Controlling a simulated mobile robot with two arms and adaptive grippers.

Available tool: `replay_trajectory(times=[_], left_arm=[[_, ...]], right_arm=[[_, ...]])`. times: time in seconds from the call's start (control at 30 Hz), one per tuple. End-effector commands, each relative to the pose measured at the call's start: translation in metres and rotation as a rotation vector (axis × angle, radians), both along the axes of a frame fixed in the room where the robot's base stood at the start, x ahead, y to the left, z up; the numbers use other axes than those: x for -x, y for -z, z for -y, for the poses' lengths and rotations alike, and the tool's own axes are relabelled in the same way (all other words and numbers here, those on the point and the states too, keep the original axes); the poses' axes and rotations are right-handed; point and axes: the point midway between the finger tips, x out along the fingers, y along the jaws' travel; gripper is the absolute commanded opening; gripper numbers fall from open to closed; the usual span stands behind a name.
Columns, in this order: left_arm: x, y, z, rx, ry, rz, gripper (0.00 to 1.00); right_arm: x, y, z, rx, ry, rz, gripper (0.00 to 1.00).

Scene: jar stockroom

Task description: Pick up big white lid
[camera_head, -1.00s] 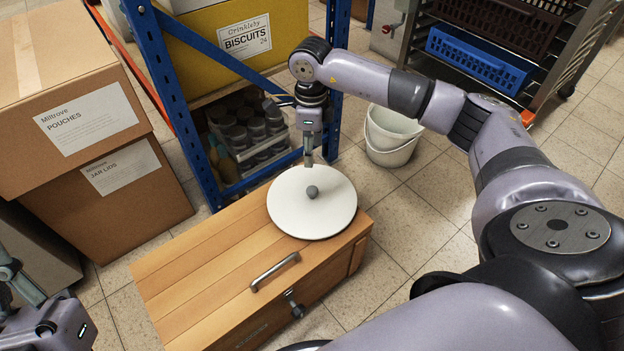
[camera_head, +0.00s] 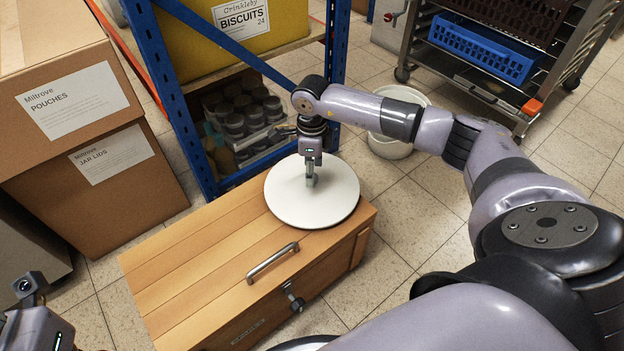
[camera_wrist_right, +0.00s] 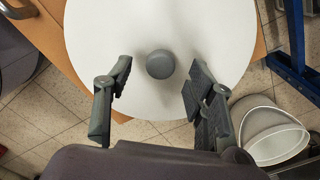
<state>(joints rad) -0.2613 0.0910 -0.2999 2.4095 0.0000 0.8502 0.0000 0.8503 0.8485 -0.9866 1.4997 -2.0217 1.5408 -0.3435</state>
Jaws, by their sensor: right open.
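The big white lid (camera_head: 330,203) is a round disc lying flat on the right end of the wooden chest (camera_head: 190,262). In the right wrist view the lid (camera_wrist_right: 205,35) fills the upper middle, with its grey round knob (camera_wrist_right: 160,64) at the centre. My right gripper (camera_head: 311,184) is over the lid's middle and covers the knob in the head view. In the wrist view the right gripper (camera_wrist_right: 157,85) is open, its fingers apart on either side of the knob and not touching it. My left gripper (camera_head: 28,300) is only partly in view at the lower left corner.
The chest has a metal handle (camera_head: 272,262) and a latch (camera_head: 294,298). A blue shelf post (camera_head: 184,110) and jars (camera_head: 235,125) stand behind it. Cardboard boxes (camera_head: 75,100) are stacked at left. A white bucket (camera_wrist_right: 275,135) stands on the floor beyond the chest.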

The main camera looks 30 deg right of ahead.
Motion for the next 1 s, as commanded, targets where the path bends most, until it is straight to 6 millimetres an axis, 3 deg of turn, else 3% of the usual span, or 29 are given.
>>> replay_trajectory(times=[0.03,0.2,0.5,1.0], left_arm=[[-0.001,0.003,0.000,0.000,-0.001,0.022,0.00],[-0.003,-0.004,0.002,-0.004,-0.002,0.054,0.00],[-0.004,-0.007,0.002,-0.007,-0.003,0.057,0.00],[-0.004,-0.007,0.002,-0.006,-0.002,0.056,0.00]], right_arm=[[0.000,0.015,0.000,-0.001,0.000,-0.002,0.50],[0.000,0.033,0.001,-0.001,0.000,-0.001,0.50],[0.000,0.034,0.001,-0.001,0.000,0.001,0.50],[0.000,0.034,0.001,0.000,0.000,0.000,0.17]])
